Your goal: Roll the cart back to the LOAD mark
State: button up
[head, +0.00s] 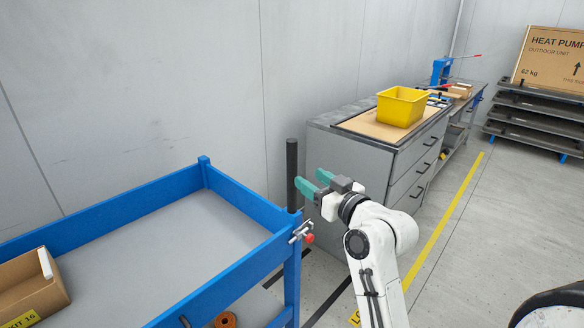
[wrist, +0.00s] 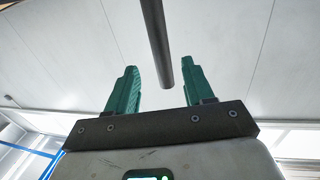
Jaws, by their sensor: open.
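The blue cart (head: 235,200) with a grey top stands at the left in the head view. A black upright post (head: 292,160) rises at its far right corner. My gripper (head: 308,182) is open, its two teal fingers pointing left at the post, with a fingertip close to it. In the wrist view the post (wrist: 156,45) shows between the two open fingers (wrist: 156,80); I cannot tell whether it is inside the jaws or beyond them. Part of yellow lettering, "LO" (head: 355,318), shows on the floor at the bottom, mostly hidden by my arm.
A cardboard box (head: 32,290) sits on the cart. A red-knobbed fitting (head: 304,234) is on its corner. A grey cabinet (head: 350,160) with a yellow bin (head: 402,105) stands behind my gripper. The floor right of the yellow line (head: 445,215) is mostly clear.

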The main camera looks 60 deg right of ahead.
aim_at(295, 169)
jog(key=p+x, duration=0.1)
jog(key=x, duration=0.7)
jog(key=shift+w+d, duration=0.1)
jog(key=shift+w, duration=0.2)
grip_shut()
